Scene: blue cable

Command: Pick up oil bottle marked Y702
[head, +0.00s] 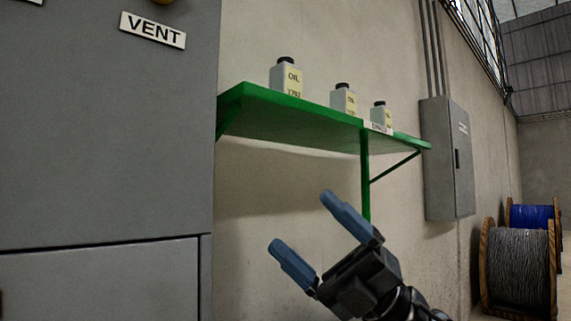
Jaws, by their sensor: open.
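Three grey oil bottles with black caps and yellow labels stand upright on a green wall shelf (290,120). The middle bottle (343,100) and the far bottle (381,116) have labels too small to read. My gripper (299,222) has blue fingertips, is open and empty, and is in front of and below the shelf, apart from all bottles.
A grey cabinet (110,130) with a VENT sign (153,30) fills the left, close to the shelf's near end. A grey electrical box (447,158) is on the wall past the shelf. Cable spools, one grey (518,265) and one blue (532,217), stand at the right.

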